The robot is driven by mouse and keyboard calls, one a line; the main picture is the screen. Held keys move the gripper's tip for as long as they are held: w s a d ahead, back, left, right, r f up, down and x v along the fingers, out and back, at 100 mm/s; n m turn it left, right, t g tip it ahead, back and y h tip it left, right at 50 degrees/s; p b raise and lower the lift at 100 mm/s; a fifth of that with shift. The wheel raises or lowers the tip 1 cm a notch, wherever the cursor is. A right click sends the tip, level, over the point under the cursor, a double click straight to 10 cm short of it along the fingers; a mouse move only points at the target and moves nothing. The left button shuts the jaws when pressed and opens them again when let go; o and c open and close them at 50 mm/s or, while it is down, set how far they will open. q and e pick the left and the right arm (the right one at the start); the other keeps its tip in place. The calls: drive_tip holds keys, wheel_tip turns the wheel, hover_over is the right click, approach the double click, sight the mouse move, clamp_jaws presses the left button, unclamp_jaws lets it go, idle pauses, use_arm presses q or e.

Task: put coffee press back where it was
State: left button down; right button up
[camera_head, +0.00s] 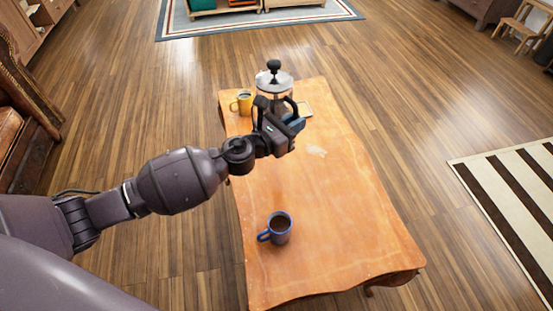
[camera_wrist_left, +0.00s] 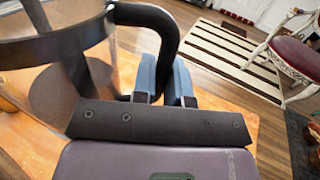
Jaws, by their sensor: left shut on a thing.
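The coffee press (camera_head: 273,80), glass and metal with a black knob on its lid, is upright at the far end of the wooden table (camera_head: 330,210). My left gripper (camera_head: 293,121) is shut on its black handle, on the near side of the press. In the left wrist view the press (camera_wrist_left: 60,60) fills the left side, and the blue fingertips (camera_wrist_left: 164,78) close around the lower part of its handle (camera_wrist_left: 160,17). My arm hides the base of the press, so I cannot tell whether it touches the table. My right gripper is out of view.
A yellow mug (camera_head: 243,103) stands just left of the press. A blue mug (camera_head: 280,228) with dark liquid stands near the table's front. The table's middle and right side are clear. A striped rug (camera_head: 510,190) lies at right.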

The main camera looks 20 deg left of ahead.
use_arm(q)
drive_tip(key=shift+m+g+h, duration=0.3)
drive_tip(key=shift+h, duration=0.1)
drive_tip(key=w+f+b, duration=0.1)
drive_tip(key=f+b, duration=0.2)
drive_tip(key=f, duration=0.3)
drive_tip(key=w+f+b, duration=0.1)
drive_tip(key=f+b, duration=0.2)
drive_tip(key=f, duration=0.4)
drive_tip(key=w+a+f+b, duration=0.1)
drive_tip(key=f+b, duration=0.3)
drive_tip(key=f, duration=0.3)
drive_tip(key=shift+w, duration=0.4)
drive_tip(key=shift+f, duration=0.2)
drive_tip(key=shift+w+r, duration=0.1)
drive_tip(key=shift+r, duration=0.05)
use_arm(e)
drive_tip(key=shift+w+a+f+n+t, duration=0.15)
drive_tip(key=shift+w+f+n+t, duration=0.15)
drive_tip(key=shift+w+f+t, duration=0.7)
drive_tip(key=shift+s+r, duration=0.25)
